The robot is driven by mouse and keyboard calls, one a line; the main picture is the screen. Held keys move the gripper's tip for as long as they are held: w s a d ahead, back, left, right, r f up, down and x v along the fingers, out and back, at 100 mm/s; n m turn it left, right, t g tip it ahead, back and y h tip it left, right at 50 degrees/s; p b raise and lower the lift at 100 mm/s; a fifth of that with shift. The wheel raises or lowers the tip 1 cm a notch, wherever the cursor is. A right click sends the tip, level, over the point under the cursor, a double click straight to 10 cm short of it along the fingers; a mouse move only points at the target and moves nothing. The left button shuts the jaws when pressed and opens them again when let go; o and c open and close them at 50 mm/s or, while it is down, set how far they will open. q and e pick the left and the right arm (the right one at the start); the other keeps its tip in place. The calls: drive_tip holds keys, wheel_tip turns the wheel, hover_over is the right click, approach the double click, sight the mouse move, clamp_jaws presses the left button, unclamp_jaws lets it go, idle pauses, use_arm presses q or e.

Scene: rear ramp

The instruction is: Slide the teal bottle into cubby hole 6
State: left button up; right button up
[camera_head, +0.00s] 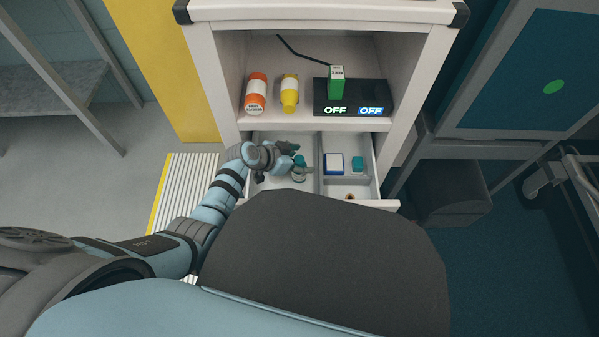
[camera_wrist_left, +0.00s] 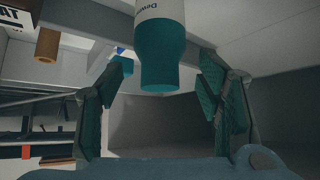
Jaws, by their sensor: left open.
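The teal bottle (camera_wrist_left: 162,62), with a white label, shows at the top middle of the left wrist view, between the two spread fingers. Neither finger visibly touches it. In the head view a small teal and whitish shape (camera_head: 299,174), probably this bottle, is in the left part of the open drawer (camera_head: 320,158). My left gripper (camera_head: 293,159) reaches into that part beside it; in the left wrist view (camera_wrist_left: 165,95) it is open. I cannot make out any cubby hole numbered 6. My right gripper is not in view.
On the shelf above are an orange bottle (camera_head: 256,92), a yellow bottle (camera_head: 289,92) and a green box (camera_head: 336,83) by a black panel (camera_head: 375,90) reading OFF. The drawer's right part holds a blue-edged white box (camera_head: 333,164) and a teal item (camera_head: 357,164). Cabinet sides bound the space.

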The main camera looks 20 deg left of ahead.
use_arm(q)
drive_tip(key=shift+r, duration=0.1)
clamp_jaws()
drive_tip(key=shift+r, duration=0.1)
idle(0.3)
